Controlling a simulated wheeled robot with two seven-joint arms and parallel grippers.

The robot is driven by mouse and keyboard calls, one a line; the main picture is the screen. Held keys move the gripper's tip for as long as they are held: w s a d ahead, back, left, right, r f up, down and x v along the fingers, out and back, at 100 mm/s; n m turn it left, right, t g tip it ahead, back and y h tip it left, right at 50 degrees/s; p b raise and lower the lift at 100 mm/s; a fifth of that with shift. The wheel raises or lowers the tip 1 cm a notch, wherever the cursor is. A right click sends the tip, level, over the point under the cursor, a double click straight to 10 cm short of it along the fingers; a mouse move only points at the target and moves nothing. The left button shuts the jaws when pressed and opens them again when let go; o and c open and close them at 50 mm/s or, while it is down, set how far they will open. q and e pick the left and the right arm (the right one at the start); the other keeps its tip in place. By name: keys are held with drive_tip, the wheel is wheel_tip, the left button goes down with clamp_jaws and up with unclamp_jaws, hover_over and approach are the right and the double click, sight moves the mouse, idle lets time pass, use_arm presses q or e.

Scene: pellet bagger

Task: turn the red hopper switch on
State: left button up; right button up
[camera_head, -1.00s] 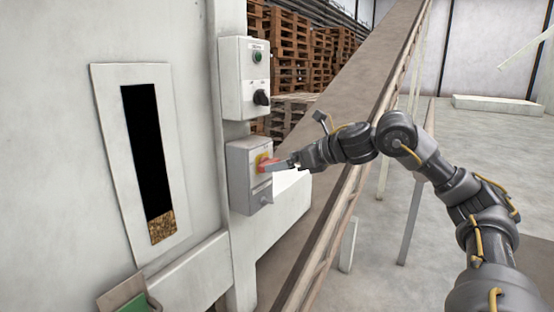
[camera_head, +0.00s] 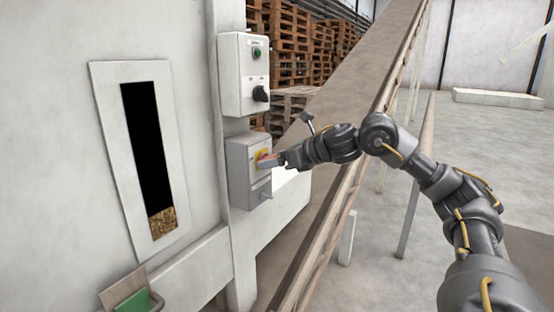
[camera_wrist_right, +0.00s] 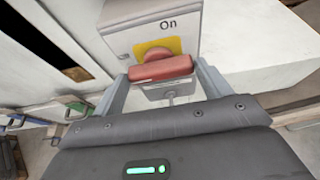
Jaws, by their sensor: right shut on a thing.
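The red hopper switch (camera_wrist_right: 160,68) is a red handle on a yellow plate (camera_wrist_right: 155,48), on the front of a grey box. In the right wrist view its handle lies crosswise, level with the picture, and the word "On" shows above it. My right gripper (camera_wrist_right: 163,80) is shut on the handle, one finger at each end. In the head view the switch (camera_head: 265,157) is partly hidden by my right gripper (camera_head: 271,161). My left gripper is in neither view.
A control box (camera_head: 243,75) with a green button and a black knob hangs just above the grey switch box (camera_head: 240,184). A sloping conveyor (camera_head: 335,150) runs close behind my right arm. A sight window (camera_head: 145,150) shows pellets at its bottom. Pallets (camera_head: 290,45) stand behind.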

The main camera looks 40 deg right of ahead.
drive_tip(key=shift+w+d+f+m+t+y+b, duration=0.1)
drive_tip(key=shift+d+f+m+t+y+b, duration=0.1)
drive_tip(key=shift+m+y+b, duration=1.6)
drive_tip(key=shift+w+d+f+m+t+y+b, duration=0.2)
drive_tip(key=shift+m+y+b, duration=0.6)
drive_tip(key=shift+m, duration=1.95)
drive_tip(key=shift+s+d+f+m+t+y+b, duration=0.1)
drive_tip(key=shift+d+f+m+y+b, duration=0.15)
drive_tip(key=shift+m+y+b, duration=1.55)
drive_tip(key=shift+m+h, duration=0.55)
drive_tip(key=shift+h, duration=0.15)
drive_tip(key=o, duration=1)
